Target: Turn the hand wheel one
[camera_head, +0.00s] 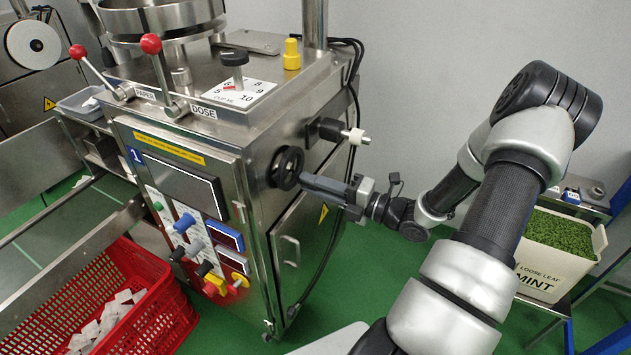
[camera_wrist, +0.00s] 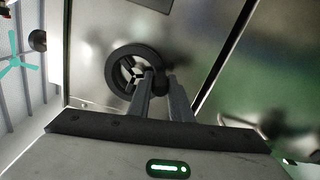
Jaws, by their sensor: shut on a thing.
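The hand wheel (camera_head: 287,167) is a black spoked wheel on the right-hand side face of the steel machine marked with a blue 1. My gripper (camera_head: 304,180) reaches it from the right. In the wrist view the hand wheel (camera_wrist: 124,66) shows its rim and spokes, and the fingers of my gripper (camera_wrist: 162,82) are shut on a dark knob at its lower right rim. The fingers hide part of the knob and rim.
A red crate (camera_head: 181,327) with white packets stands at lower left. A mint bin (camera_head: 545,283) stands at right. Green floor is open between.

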